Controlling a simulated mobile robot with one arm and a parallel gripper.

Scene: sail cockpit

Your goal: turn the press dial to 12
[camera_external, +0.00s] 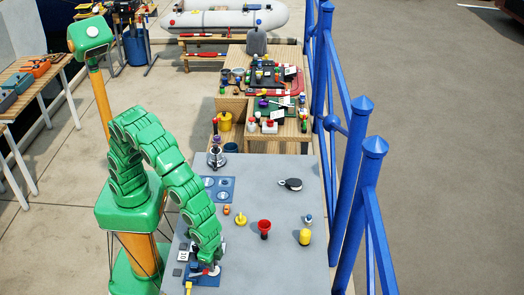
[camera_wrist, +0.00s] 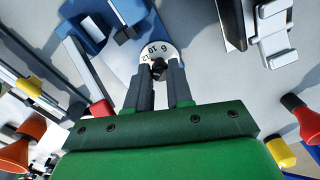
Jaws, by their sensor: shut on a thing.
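The press dial (camera_wrist: 150,49) is a white disc with dark numerals, of which 6, 10 and 12 can be read in the wrist view. A black knob (camera_wrist: 158,68) stands at its middle. My gripper (camera_wrist: 160,76) is shut on this knob, with a dark finger on either side. The fingers and palm hide the near part of the dial. In the external view my gripper (camera_external: 209,262) is low over the blue base plate (camera_external: 208,280) at the front left of the grey table. A pointer mark cannot be made out.
The grey table (camera_external: 265,205) also holds a red funnel-shaped piece (camera_external: 264,227), a yellow piece (camera_external: 305,237) and a black-and-white pulley (camera_external: 291,184). A blue railing (camera_external: 354,190) runs along its right. A wooden bench (camera_external: 290,130) with small items stands behind.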

